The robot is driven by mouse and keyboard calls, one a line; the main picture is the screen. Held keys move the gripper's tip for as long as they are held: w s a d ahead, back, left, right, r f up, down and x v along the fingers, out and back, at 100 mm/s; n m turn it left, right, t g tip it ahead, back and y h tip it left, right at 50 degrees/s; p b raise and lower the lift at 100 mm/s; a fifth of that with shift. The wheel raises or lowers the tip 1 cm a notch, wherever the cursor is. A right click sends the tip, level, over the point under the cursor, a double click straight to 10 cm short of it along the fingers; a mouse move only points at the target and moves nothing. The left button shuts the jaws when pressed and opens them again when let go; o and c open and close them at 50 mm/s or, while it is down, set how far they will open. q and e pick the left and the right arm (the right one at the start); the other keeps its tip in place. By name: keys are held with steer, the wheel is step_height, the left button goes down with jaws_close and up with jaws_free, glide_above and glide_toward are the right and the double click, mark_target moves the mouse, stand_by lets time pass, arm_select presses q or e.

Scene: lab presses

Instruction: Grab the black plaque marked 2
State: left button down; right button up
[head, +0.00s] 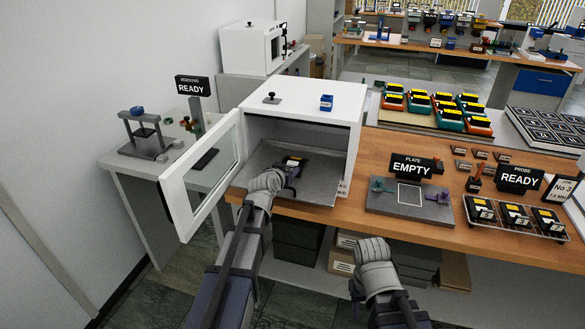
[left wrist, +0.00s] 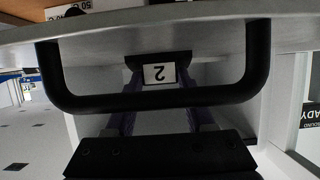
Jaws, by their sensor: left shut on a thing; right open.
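The black plaque marked 2 (left wrist: 160,74) has a white label with the number upside down in the left wrist view. It sits between the two fingers of my left gripper (left wrist: 160,95). In the head view my left gripper (head: 291,176) reaches into the open white chamber (head: 305,103). I cannot tell whether the plaque touches the floor. My right gripper (head: 371,252) is open in front of the bench; its fingertips are hard to see.
The chamber's glass door (head: 203,172) stands open at left. Right of the chamber are a plate fixture (head: 409,207) under an EMPTY sign (head: 412,167), and a tray (head: 512,226) of numbered black and yellow blocks by a READY sign (head: 519,179). Bare bench (head: 385,150) lies between.

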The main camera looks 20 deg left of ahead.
arm_select(q)
step_height(320, 180, up, 10)
steer(key=p, duration=1)
